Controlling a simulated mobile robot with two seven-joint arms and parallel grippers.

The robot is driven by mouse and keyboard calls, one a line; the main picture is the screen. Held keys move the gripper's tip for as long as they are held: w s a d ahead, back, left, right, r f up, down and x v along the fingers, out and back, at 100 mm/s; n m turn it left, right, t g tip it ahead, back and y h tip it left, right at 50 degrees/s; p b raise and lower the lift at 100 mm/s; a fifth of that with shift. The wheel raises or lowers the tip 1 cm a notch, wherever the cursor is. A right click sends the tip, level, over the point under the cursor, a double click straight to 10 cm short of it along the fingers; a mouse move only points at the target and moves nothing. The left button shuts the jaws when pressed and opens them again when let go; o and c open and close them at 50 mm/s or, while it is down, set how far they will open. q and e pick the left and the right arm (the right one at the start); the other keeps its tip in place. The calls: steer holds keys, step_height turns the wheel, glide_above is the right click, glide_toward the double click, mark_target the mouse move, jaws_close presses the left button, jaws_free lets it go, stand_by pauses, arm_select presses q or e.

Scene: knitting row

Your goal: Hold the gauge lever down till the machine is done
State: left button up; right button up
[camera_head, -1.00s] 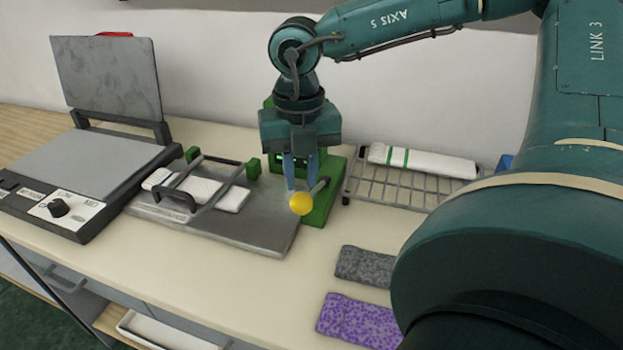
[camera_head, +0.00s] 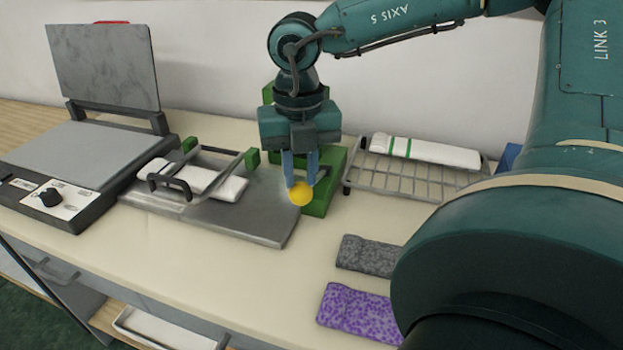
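The gauge lever ends in a yellow knob (camera_head: 300,195); its arm runs back toward the green housing (camera_head: 328,178), partly behind my fingers. My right gripper (camera_head: 301,182) points down over the lever. Its two blue fingers stand apart, with a gap showing between them, and their tips are at the top and back of the knob. The knob hides the tip ends, so contact cannot be told. The machine has a grey base plate (camera_head: 262,215) and a clamp frame with a dark handle (camera_head: 169,184) over a white packet (camera_head: 213,182). My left gripper is out of view.
A heat sealer or press with a raised lid (camera_head: 105,65) stands at the left. A wire rack (camera_head: 415,180) holds a white roll (camera_head: 425,151). A grey packet (camera_head: 366,255) and a purple packet (camera_head: 356,312) lie on the table's front. My large arm link fills the right side.

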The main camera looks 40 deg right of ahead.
mark_target(300, 186)
steer(key=shift+f+b, duration=0.7)
steer(key=shift+f, duration=0.25)
steer(key=shift+s+a+f+b, duration=0.1)
steer(key=shift+a+f+b, duration=0.05)
steer(key=shift+f+b, duration=0.9)
steer(key=shift+s+a+f+b, duration=0.1)
steer(key=shift+f+b, duration=0.6)
steer(key=shift+b, duration=0.6)
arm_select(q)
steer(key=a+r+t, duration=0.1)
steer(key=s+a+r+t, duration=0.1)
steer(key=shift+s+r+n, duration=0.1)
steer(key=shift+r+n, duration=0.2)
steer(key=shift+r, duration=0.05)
arm_select(e)
steer(key=shift+r, duration=0.1)
